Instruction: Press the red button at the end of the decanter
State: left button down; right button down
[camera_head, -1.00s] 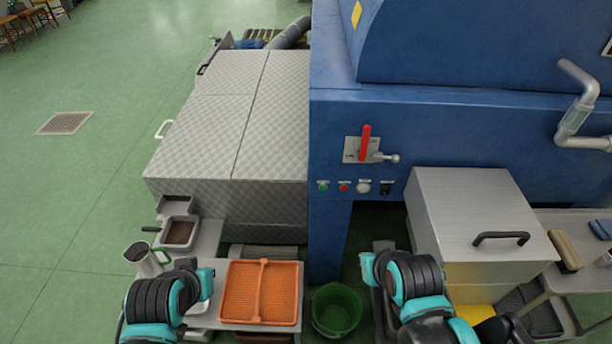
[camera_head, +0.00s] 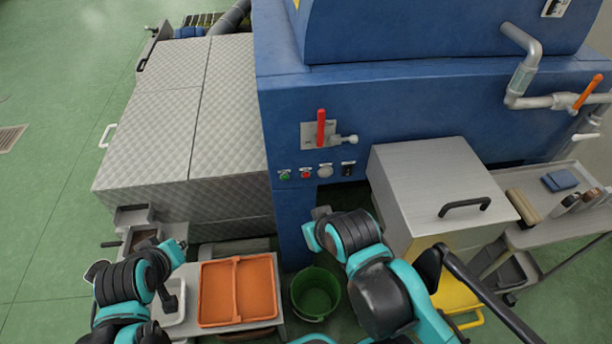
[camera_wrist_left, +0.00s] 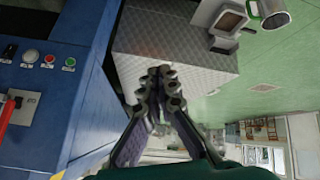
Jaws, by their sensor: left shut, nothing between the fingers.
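The red button (camera_head: 306,174) is a small round knob on the front of the blue machine (camera_head: 430,100), between a green button (camera_head: 285,175) and a larger white one (camera_head: 325,171). In the left wrist view the red button (camera_wrist_left: 50,59) shows at the left, on the blue panel. My left gripper (camera_head: 172,297) is low at the left in the head view, well apart from the button. In the wrist view its dark fingers (camera_wrist_left: 163,73) are shut and empty, with the buttons off to their left. My right arm crosses the lower middle; its gripper cannot be made out.
A red lever (camera_head: 320,128) sits just above the buttons, and a black switch (camera_head: 348,169) to their right. A grey metal box (camera_head: 425,180) stands right of the panel. Below are an orange tray (camera_head: 237,290) and green bucket (camera_head: 316,293). Green floor is open at left.

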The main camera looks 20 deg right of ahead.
aim_at(306, 175)
pick_arm(q)
jog(key=w+d+f+n+h, duration=0.2)
jog(key=w+d, duration=0.2)
jog(key=d, duration=0.5)
jog(key=w+d+f+n+h, duration=0.2)
jog(key=w+d, duration=0.2)
jog(key=d, duration=0.5)
jog(key=s+d+f+n+h, duration=0.1)
jog(key=d+f+n+h, duration=0.1)
jog(key=d+f, duration=0.5)
jog(key=d+f+n+h, duration=0.1)
jog(key=d+f+n, duration=0.1)
jog(key=d, duration=0.9)
jog(key=w+d+p, duration=0.1)
jog(key=w, duration=0.7)
jog(key=shift+d+f, duration=0.15)
jog(key=shift+d, duration=0.15)
jog(key=shift+w, duration=0.15)
jog(key=shift+w+d, duration=0.1)
jog(key=shift+w, duration=0.25)
